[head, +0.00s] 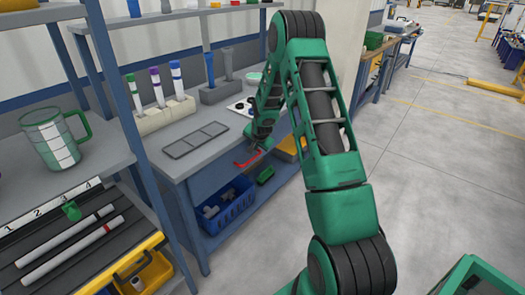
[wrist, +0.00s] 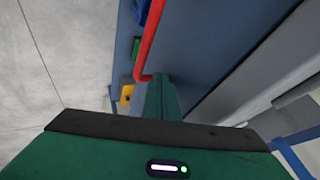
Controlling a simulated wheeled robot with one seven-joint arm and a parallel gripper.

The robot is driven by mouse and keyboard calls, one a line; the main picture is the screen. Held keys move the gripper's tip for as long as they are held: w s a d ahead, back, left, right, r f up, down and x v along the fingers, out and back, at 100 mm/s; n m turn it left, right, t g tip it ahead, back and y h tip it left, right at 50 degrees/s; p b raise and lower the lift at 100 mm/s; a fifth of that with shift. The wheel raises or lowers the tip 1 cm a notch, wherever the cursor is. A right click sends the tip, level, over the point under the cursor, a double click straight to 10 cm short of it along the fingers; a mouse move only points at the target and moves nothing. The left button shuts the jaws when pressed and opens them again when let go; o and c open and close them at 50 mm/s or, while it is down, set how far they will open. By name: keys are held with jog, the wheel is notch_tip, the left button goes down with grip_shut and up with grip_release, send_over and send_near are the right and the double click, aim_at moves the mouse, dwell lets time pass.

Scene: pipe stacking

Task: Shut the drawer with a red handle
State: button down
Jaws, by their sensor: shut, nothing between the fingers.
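The red handle (head: 247,159) is a bent bar on the front of a blue drawer (head: 212,178), under the grey worktop. In the wrist view the red handle (wrist: 151,38) runs up from just beside my fingertips, along the blue drawer front (wrist: 205,55). My gripper (head: 258,143) is at the bench front, close to the handle. In the wrist view my gripper (wrist: 160,78) is shut with nothing between its fingers. I cannot tell whether the fingers touch the handle or the drawer front. How far the drawer stands out is unclear, as my arm hides part of it.
A blue bin (head: 228,208) with grey pipe fittings sits on the shelf below. A small green bin (head: 265,175) is beside it. On the worktop are a grey tray (head: 195,140) and a holder (head: 165,113) with upright tubes.

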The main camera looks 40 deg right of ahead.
jog(key=shift+w+a+r, duration=0.1)
jog(key=shift+w+a, duration=0.2)
jog(key=shift+w, duration=0.2)
jog(key=shift+w+a+r, duration=0.1)
jog(key=shift+w+a, duration=0.15)
jog(key=shift+w, duration=0.2)
jog(key=shift+r, duration=0.25)
jog(key=s+a+r+n+g, duration=0.2)
jog(key=s+r, duration=0.8)
jog(key=s, duration=0.4)
jog(key=s+a+r+n+g, duration=0.2)
jog(key=s+a+r, duration=0.1)
jog(key=s+r, duration=1)
jog(key=s+a+n+g+y, duration=0.1)
jog(key=s+a, duration=0.2)
jog(key=s, duration=0.6)
jog(key=s+a+r+n+g+y, duration=0.1)
jog(key=s+a, duration=0.1)
jog(key=s, duration=0.7)
jog(key=s+a+n+g+y, duration=0.1)
jog(key=s+a, duration=0.2)
jog(key=s, duration=0.6)
jog(key=shift+a+r, duration=0.2)
jog(key=shift+a, duration=0.1)
